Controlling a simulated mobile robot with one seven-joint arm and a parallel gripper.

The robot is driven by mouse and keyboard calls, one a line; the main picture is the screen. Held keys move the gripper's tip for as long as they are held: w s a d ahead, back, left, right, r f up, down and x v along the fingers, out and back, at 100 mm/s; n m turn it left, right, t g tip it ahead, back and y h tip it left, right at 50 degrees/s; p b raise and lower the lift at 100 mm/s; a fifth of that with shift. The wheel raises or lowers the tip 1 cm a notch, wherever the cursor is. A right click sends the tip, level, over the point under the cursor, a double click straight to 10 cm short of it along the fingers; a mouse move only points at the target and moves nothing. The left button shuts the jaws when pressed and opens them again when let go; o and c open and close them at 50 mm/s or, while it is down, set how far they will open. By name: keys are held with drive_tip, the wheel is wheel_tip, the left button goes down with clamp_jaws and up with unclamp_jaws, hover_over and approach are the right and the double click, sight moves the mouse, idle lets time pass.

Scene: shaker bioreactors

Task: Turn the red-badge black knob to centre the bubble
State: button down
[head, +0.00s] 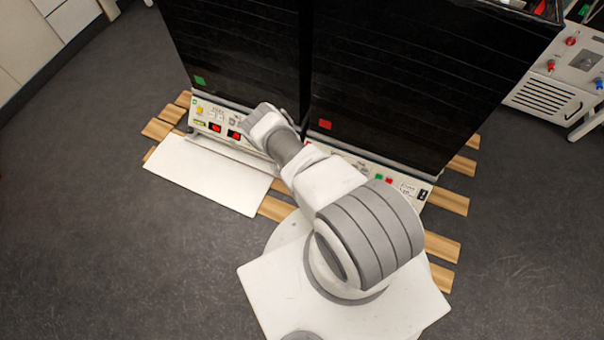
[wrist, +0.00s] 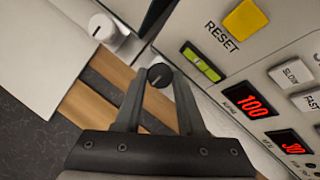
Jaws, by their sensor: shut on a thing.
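My gripper (wrist: 156,78) points at a small round black knob (wrist: 159,75) with a pale line on its face. The knob sits between the two fingertips, and the gripper is shut on it. No red badge shows on this knob. A yellow-green level vial (wrist: 202,62) is set in the panel just to the right of the fingers. The bubble is too small to place exactly. In the head view my arm's end hides the gripper and the knob, by the lower panel of the left black cabinet (head: 240,50).
A white knob (wrist: 101,27) is at upper left in the wrist view. The panel carries a yellow RESET button (wrist: 245,19) and red displays (wrist: 254,106). A red badge (head: 325,125) marks the right cabinet (head: 420,80), a green badge (head: 200,80) the left. A white flap (head: 205,175) lies in front.

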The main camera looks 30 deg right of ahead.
drive_tip(key=m+h, duration=0.1)
drive_tip(key=m, duration=0.3)
drive_tip(key=shift+w+a+m+g+h, duration=0.15)
drive_tip(key=shift+a+m+g+h, duration=0.05)
drive_tip(key=shift+m+g+h, duration=0.2)
drive_tip(key=m+g+h, duration=0.1)
drive_tip(key=m, duration=0.3)
drive_tip(key=shift+w+m, duration=0.15)
drive_tip(key=shift+m, duration=0.15)
drive_tip(key=m+g, duration=0.2)
drive_tip(key=m, duration=0.2)
drive_tip(key=shift+w+a+m, duration=0.1)
drive_tip(key=shift+w+m, duration=0.05)
drive_tip(key=shift+m, duration=0.15)
drive_tip(key=shift+w+m+g, duration=0.1)
drive_tip(key=shift+m+g, duration=0.7)
drive_tip(key=shift+m, duration=1)
drive_tip(key=c, duration=0.8)
unclamp_jaws()
drive_tip(key=shift+r, duration=0.1)
